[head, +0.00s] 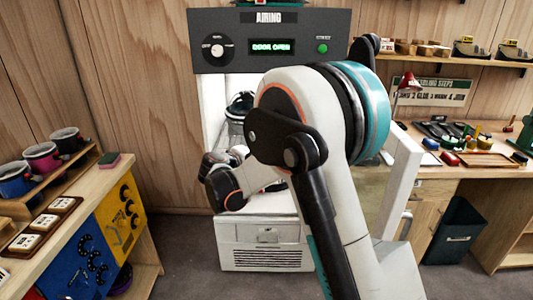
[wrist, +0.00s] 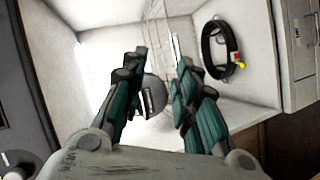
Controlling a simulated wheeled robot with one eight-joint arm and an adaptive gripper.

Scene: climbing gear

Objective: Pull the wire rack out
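The airing cabinet (head: 270,45) stands open, its display reading "DOOR OPEN". In the wrist view, turned sideways, the wire rack (wrist: 165,28) shows as thin pale wires inside the white interior. A grey, rounded object with a dark part (wrist: 152,95) shows between my fingers; I cannot tell its contact with the rack. A dark, shiny item (head: 240,104) shows inside the cabinet in the head view. My gripper (wrist: 163,57) is open at the cabinet's mouth, its teal-and-black fingers apart on either side of the rack's line. My arm hides much of the opening in the head view.
A black coiled strap with a yellow piece (wrist: 219,50) lies inside the cabinet. The open door (head: 398,185) stands to the right.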

